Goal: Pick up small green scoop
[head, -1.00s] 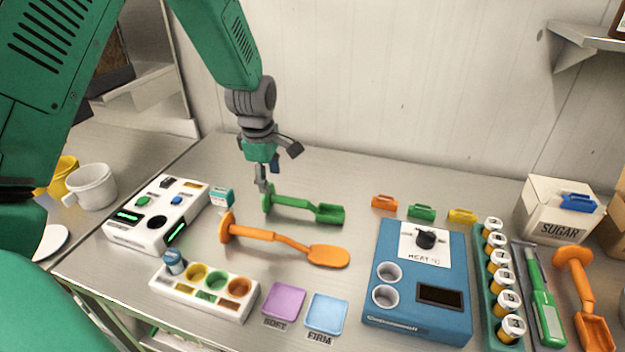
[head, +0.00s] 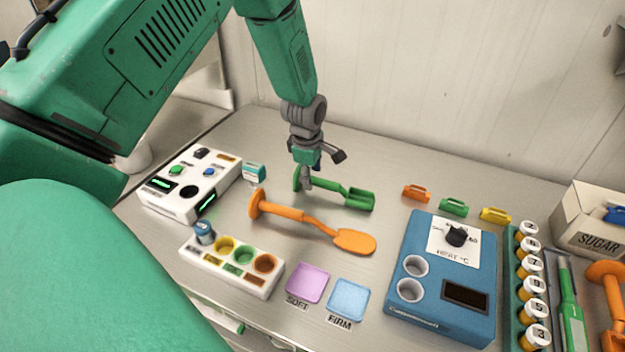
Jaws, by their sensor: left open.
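The small green scoop (head: 358,198) lies on the metal table near the back, its round-ended handle to the left and its scoop head to the right. My left gripper (head: 317,171) is open, pointing down over the scoop's handle end. One finger hangs in front of the handle beside the round end and hides a little of it; the other is spread to the right, above the table. I cannot tell whether the finger touches the handle. My right gripper is out of view.
A white button box (head: 181,207) stands left, a blue heater box (head: 418,295) right. Small orange, green and yellow clips (head: 454,206) lie behind the heater. The table behind the green scoop is clear.

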